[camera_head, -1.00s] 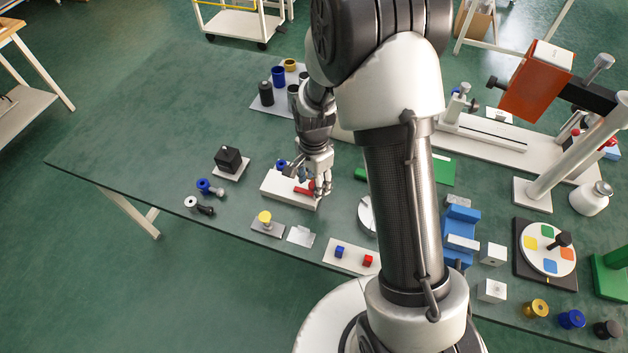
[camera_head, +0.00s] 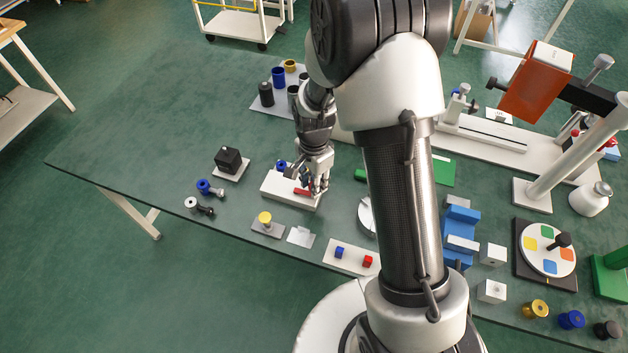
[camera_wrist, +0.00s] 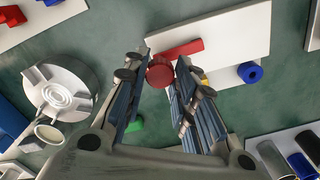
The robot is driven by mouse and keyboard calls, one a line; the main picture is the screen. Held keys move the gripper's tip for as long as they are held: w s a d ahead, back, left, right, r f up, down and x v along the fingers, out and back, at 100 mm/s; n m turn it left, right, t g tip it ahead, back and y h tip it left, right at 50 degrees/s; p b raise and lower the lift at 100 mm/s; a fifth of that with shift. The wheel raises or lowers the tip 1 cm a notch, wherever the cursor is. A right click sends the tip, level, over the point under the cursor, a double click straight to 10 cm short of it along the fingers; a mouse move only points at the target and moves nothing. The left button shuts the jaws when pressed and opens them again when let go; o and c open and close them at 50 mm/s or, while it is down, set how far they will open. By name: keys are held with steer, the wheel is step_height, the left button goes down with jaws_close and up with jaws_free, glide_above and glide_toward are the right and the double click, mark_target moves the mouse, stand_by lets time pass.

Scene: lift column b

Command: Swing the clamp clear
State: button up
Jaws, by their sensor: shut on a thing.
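The clamp is a red bar (camera_wrist: 180,50) lying over a white block, with a round red knob (camera_wrist: 160,73) at its end. In the wrist view the knob sits between my two fingertips, and my gripper (camera_wrist: 162,71) is shut on it. In the head view my gripper (camera_head: 319,186) is at the right end of the white block (camera_head: 278,190), and the red bar (camera_head: 302,191) shows just left of the fingers. The fingers hide the knob there. A blue cylinder (camera_wrist: 250,72) is at the block's edge, apart from the bar.
A black cube on a plate (camera_head: 229,160) stands to the left. A round grey fixture (camera_wrist: 62,88) is close by. A tray with several cylinders (camera_head: 262,101) is behind. The table's left is clear.

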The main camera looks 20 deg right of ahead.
steer(key=n+p, duration=0.1)
steer(key=n, duration=0.3)
steer(key=shift+n, duration=0.3)
steer(key=n+p, duration=0.1)
steer(key=n, duration=0.8)
steer(key=shift+p, duration=0.35)
steer(key=shift+n, duration=1.9)
steer(key=o, duration=1.1)
steer(key=shift+r, duration=0.1)
step_height(320, 180, up, 12)
steer(key=shift+f, duration=0.1)
